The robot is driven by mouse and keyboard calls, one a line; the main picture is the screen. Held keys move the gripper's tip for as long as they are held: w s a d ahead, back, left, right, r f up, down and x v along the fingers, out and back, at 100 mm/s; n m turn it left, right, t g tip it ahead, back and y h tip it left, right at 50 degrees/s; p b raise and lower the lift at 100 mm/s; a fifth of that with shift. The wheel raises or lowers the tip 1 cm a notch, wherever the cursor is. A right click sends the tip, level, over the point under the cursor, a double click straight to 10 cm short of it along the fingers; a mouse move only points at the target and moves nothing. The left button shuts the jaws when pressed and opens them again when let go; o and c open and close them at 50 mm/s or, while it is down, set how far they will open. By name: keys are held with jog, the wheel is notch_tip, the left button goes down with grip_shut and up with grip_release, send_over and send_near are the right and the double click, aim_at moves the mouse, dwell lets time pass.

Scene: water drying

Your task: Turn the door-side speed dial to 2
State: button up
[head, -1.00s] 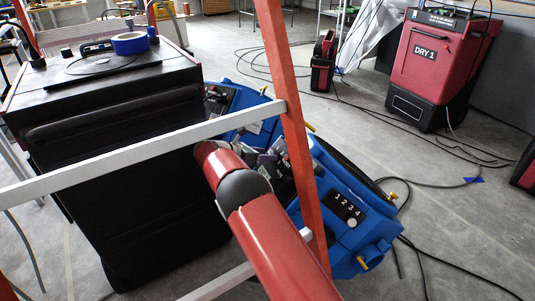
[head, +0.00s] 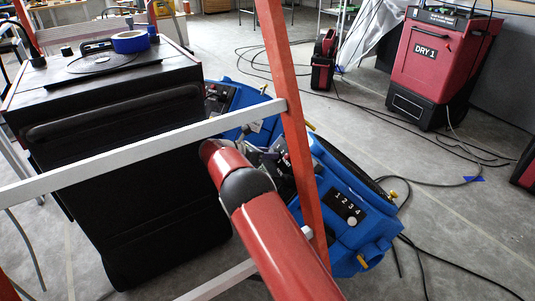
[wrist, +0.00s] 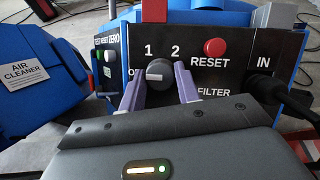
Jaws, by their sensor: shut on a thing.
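In the wrist view a grey round speed dial (wrist: 158,73) sits on the black panel (wrist: 215,45) of a blue machine, under the numbers 1 and 2. Its white pointer mark lies roughly level, toward the partly covered "O" label on the left. My gripper (wrist: 159,88) has its two purple fingers at the left and right sides of the dial, shut on it. In the head view my gripper is mostly hidden behind my red arm and an orange post, near the blue machines (head: 340,205). The dial cannot be made out there.
A red RESET button (wrist: 216,47) and a black plug (wrist: 265,88) at IN sit right of the dial. A blue AIR CLEANER unit (wrist: 40,80) is at left. An orange post (head: 290,130) and white rail (head: 140,150) stand close to my arm. Cables lie on the floor.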

jog(key=m+g+h, duration=0.1)
jog(key=m, duration=0.3)
jog(key=shift+w+a, duration=0.1)
jog(key=m+g, duration=0.2)
jog(key=m, duration=0.2)
jog(key=shift+m, duration=0.6)
jog(key=o, duration=1)
jog(key=shift+c, duration=0.2)
